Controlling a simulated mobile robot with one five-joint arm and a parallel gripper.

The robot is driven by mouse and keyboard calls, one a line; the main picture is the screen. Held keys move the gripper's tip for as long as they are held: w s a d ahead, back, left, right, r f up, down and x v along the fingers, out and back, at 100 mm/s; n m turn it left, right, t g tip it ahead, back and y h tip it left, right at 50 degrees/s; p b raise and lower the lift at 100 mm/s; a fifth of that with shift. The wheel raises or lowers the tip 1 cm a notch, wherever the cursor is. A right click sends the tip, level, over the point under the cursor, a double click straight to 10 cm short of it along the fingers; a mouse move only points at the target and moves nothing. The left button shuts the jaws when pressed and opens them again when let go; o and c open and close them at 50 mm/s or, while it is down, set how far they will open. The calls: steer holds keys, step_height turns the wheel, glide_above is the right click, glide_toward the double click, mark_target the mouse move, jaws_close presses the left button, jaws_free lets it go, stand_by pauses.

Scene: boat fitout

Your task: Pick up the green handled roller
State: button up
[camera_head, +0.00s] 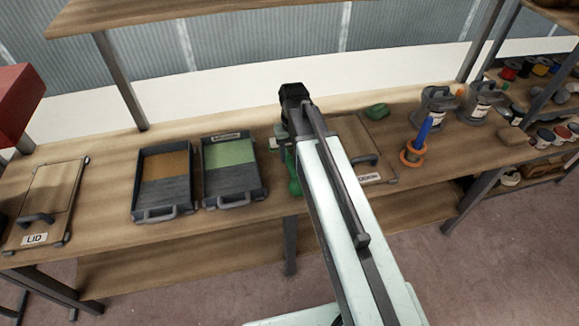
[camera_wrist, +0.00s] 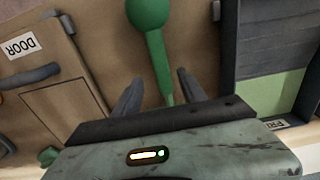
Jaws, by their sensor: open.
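The green handle of the roller (camera_wrist: 148,12) shows at the top of the wrist view, with a bulb end and a thin stem running down between my fingers. My gripper (camera_wrist: 158,90) is open, one finger on each side of the stem, with gaps visible on both sides. In the head view the green handle (camera_head: 295,186) lies on the bench just right of the green tray, partly hidden by my arm. My fingers are hidden there. The roller's other end is hidden under my gripper body in the wrist view.
The green tray (camera_head: 262,193) is close on the left, with a brown tray (camera_head: 137,190) beyond it. The DOOR panel (camera_head: 388,150) lies close on the right. A LID panel (camera_head: 73,190) lies far left.

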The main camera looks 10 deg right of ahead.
mark_target(291, 163)
steer(key=f+b, duration=0.5)
steer(key=shift+a+f, duration=0.15)
steer(key=shift+a, duration=0.05)
steer(key=shift+r, duration=0.2)
jaws_close()
